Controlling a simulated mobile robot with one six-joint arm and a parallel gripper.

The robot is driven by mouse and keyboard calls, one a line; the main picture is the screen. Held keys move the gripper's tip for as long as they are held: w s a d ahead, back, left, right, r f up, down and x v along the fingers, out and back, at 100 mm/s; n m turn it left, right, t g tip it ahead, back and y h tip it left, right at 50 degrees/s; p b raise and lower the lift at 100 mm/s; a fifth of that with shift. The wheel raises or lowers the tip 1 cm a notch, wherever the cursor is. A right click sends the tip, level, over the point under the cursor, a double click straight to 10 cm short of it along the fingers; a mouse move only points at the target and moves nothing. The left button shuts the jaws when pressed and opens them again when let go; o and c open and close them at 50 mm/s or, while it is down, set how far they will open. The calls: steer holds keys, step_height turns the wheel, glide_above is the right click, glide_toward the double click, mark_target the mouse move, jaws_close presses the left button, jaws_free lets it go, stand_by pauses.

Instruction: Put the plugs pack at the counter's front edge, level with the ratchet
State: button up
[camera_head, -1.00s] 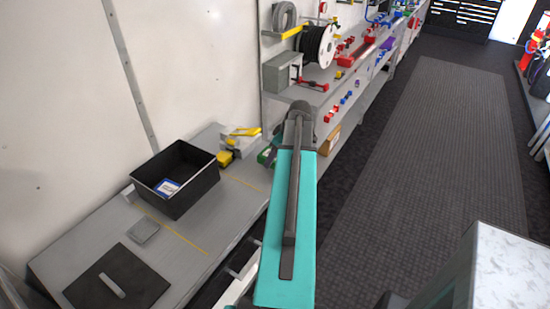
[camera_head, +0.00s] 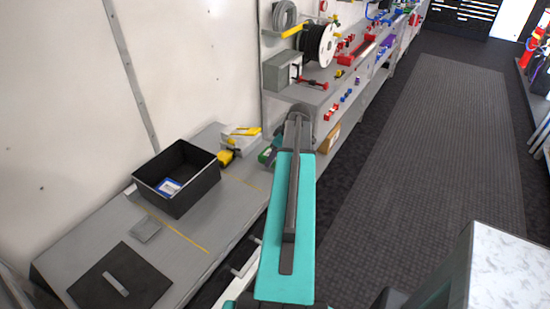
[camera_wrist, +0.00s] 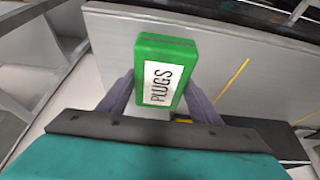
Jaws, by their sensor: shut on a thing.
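The plugs pack (camera_wrist: 167,72) is a green case with a white label reading PLUGS. In the wrist view it stands between the two fingers of my gripper (camera_wrist: 160,98), which is shut on it. In the head view a green bit of the pack (camera_head: 266,155) shows just left of my arm, by the right side of the counter (camera_head: 215,215); the fingers are hidden there behind my arm. The grey counter surface (camera_wrist: 215,65) with a yellow line lies beyond the pack in the wrist view. I cannot tell which item is the ratchet.
A black open bin (camera_head: 177,180) holds a blue-and-white item. A yellow-and-grey item (camera_head: 240,135) stands behind it. A small grey block (camera_head: 146,229) and a black plate (camera_head: 120,280) lie nearer. Shelves with a cable reel (camera_head: 319,45) stand beyond. Bare counter lies right of the bin.

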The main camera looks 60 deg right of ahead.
steer(key=shift+f+p, duration=0.3)
steer(key=shift+f, duration=0.5)
steer(key=shift+f, duration=0.15)
steer(key=o, duration=1.2)
steer(key=shift+r, duration=0.2)
steer(key=shift+b+v, duration=1.7)
steer(key=shift+v, duration=4.25)
